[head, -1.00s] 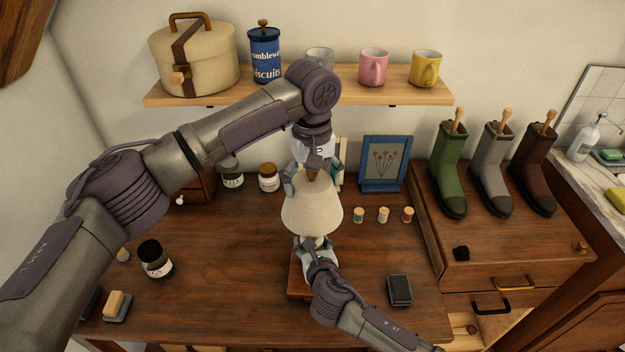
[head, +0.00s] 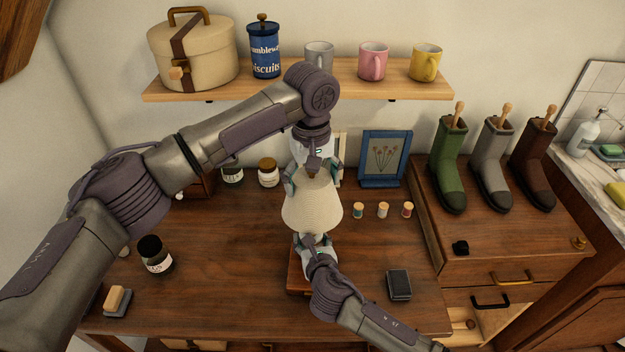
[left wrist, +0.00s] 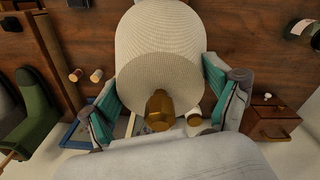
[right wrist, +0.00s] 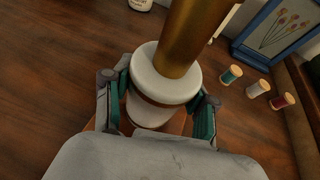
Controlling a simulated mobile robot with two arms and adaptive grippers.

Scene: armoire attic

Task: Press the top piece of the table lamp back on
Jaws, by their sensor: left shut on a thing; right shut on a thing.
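The lamp's cream woven shade (head: 312,207) is upright, with a brass knob on its top (left wrist: 159,112). My left gripper (head: 312,180) comes from above, its fingers on opposite sides of the shade's upper part, shut on it; it also shows in the left wrist view (left wrist: 165,103). Below, my right gripper (head: 314,241) is shut on the lamp's white body (right wrist: 150,113). A brass stem (right wrist: 189,40) rises from the body in the right wrist view. The lamp's wooden base (head: 296,279) is partly covered by my right arm. Whether shade and stem are joined is hidden.
Thread spools (head: 383,210) and a blue picture frame (head: 384,158) stand right of the lamp. A dark jar (head: 155,254) and a brush (head: 117,300) are at left, a black case (head: 399,284) at right. A shelf (head: 300,88) with mugs is behind.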

